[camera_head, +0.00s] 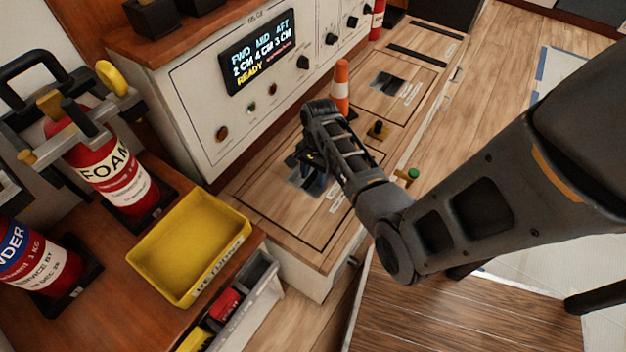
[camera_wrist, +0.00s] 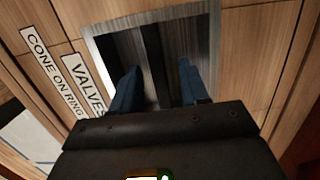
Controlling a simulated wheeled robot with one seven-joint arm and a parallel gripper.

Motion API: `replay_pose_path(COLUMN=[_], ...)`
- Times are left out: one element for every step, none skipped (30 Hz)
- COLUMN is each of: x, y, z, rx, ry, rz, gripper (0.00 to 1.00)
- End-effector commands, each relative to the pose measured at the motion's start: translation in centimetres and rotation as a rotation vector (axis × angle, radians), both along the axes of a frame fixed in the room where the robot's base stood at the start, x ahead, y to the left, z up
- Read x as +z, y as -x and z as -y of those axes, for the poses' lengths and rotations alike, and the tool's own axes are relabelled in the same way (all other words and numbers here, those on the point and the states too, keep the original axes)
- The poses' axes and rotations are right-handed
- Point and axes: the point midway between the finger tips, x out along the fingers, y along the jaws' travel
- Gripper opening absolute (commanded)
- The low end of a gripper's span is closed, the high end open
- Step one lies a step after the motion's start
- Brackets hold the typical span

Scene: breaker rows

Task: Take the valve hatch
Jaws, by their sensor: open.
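The valve hatch (camera_head: 262,197) is a wooden panel with a dark outline, set in the low bench top below the console. It also shows in the wrist view (camera_wrist: 248,55), beside a label reading VALVES (camera_wrist: 85,85). A square metal-lined recess (camera_wrist: 100,42) in it has a dark bar (camera_wrist: 152,50) across it. My gripper (camera_head: 303,172) is over this recess, pointing down. In the wrist view its blue fingers (camera_wrist: 158,88) are apart, one on each side of the bar. I cannot tell whether they touch it. In the head view my arm hides part of the hatch.
An orange cone (camera_head: 341,88) stands close behind my gripper. The console (camera_head: 205,100) rises behind. A yellow tray (camera_head: 185,245) and a FOAM extinguisher (camera_head: 115,175) are at left.

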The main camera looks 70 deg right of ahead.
Motion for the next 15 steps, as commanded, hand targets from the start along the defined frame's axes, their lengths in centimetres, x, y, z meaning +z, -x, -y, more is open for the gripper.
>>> replay_pose_path(x=[-0.40,-0.49,-0.54,-0.54,-0.53,-0.50,-0.49,-0.49,-0.49,-0.48,-0.48,-0.48,-0.48,-0.48,-0.48], y=[-0.02,-0.02,-0.03,-0.03,-0.03,-0.03,-0.03,-0.03,-0.03,-0.03,-0.04,-0.04,-0.04,-0.04,-0.04], z=[-0.03,-0.05,-0.05,-0.05,-0.06,-0.05,-0.05,-0.05,-0.05,-0.05,-0.06,-0.06,-0.06,-0.06,-0.06], rx=[0.000,0.000,0.000,0.000,0.000,0.000,0.000,0.000,0.000,0.000,0.000,0.000,0.000,0.000,0.000], ry=[0.000,0.000,0.001,0.001,0.001,0.001,0.001,0.001,0.001,0.001,0.001,0.001,0.001,0.001,0.001], rz=[0.000,0.001,0.001,0.001,0.001,0.001,0.001,0.001,0.001,0.001,0.001,0.001,0.001,0.001,0.001], gripper=[0.45,0.45,0.45,0.45,0.45,0.45,0.45,0.45,0.44,0.41,0.38,0.34,0.31,0.28,0.25])
